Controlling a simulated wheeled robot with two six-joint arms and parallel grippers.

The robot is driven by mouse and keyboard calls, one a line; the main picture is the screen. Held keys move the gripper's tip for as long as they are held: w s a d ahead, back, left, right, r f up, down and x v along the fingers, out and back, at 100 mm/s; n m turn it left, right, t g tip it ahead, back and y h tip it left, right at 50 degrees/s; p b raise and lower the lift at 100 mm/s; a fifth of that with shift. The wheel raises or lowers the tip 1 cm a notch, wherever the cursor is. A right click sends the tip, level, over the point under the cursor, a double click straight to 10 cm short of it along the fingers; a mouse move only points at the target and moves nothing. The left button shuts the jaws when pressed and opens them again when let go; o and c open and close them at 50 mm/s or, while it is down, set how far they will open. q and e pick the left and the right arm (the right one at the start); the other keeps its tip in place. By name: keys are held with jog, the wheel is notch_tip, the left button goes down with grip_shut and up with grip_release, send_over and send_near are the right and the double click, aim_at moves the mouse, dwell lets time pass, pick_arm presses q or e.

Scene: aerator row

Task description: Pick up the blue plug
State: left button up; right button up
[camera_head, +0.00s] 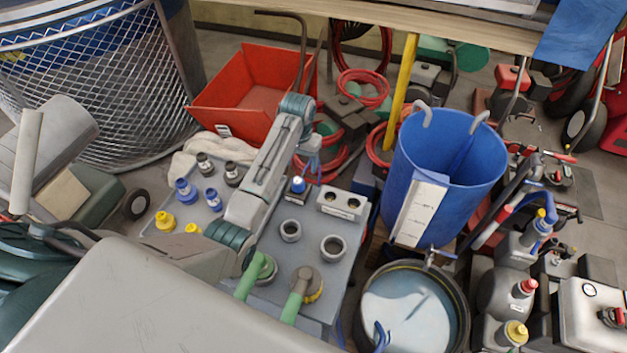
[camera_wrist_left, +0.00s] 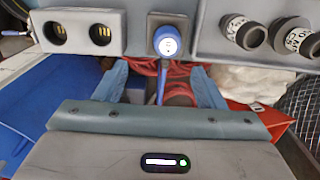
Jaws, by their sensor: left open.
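The blue plug (camera_head: 298,185) sits in a small dark holder on the grey panel, right of my left arm in the head view. In the left wrist view the blue plug (camera_wrist_left: 167,42) shows a white round face at top centre, with a blue cable running down from it. My left gripper (camera_head: 313,152) is just beyond the plug in the head view. In the left wrist view its two blue-grey fingers (camera_wrist_left: 160,76) stand wide apart, on either side of the cable and short of the plug. Nothing is held. My right gripper is not in view.
A two-hole socket block (camera_head: 340,203) is close beside the plug. Grey rings (camera_head: 333,248) and green hoses are nearer. Black labelled connectors (camera_wrist_left: 243,32) stand on the other side. A red bin (camera_head: 250,88), blue barrel (camera_head: 448,165) and water tub (camera_head: 408,312) surround the panel.

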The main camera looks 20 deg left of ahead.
aim_at(298, 180)
pick_arm(q)
jog(key=f, duration=0.1)
jog(key=s+a+f, duration=0.1)
jog(key=f, duration=0.1)
jog(key=shift+s+a+f+p, duration=0.2)
jog(key=shift+s+p, duration=0.05)
jog(key=shift+p, duration=0.15)
jog(key=shift+w+d+f, duration=0.25)
jog(key=shift+w+f, duration=0.05)
jog(key=shift+f, duration=0.25)
notch_tip(298, 180, down, 4)
jog(key=shift+a+p, duration=0.15)
jog(key=shift+p, duration=0.85)
jog(key=shift+f, duration=0.45)
jog(key=shift+w, duration=0.15)
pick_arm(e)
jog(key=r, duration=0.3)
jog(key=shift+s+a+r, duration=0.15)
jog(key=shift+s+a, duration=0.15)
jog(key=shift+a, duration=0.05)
pick_arm(q)
jog(key=c, duration=1.1)
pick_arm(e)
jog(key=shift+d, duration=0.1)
pick_arm(q)
jog(key=shift+r, duration=0.1)
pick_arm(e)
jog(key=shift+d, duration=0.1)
